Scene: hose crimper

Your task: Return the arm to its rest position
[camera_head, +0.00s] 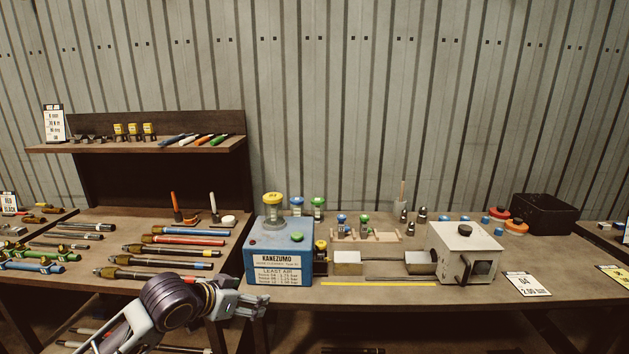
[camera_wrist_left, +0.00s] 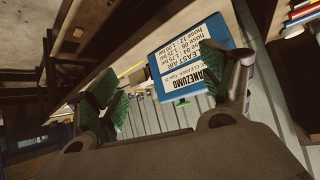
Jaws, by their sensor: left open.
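My left arm comes in from the lower left in the head view. Its gripper (camera_head: 252,301) is in front of the bench's front edge, below and left of the blue Kanezumo box (camera_head: 279,250). In the left wrist view the gripper (camera_wrist_left: 165,95) has its green-padded fingers spread wide apart with nothing between them. The blue box (camera_wrist_left: 178,62) shows beyond the fingers, apart from them. My right gripper is not in either view.
The bench (camera_head: 390,294) holds a white crimper box (camera_head: 465,251) and a black bin (camera_head: 544,213). Several hoses (camera_head: 183,240) lie at left below a raised shelf (camera_head: 150,147). A lower shelf with more hoses is partly hidden behind my arm.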

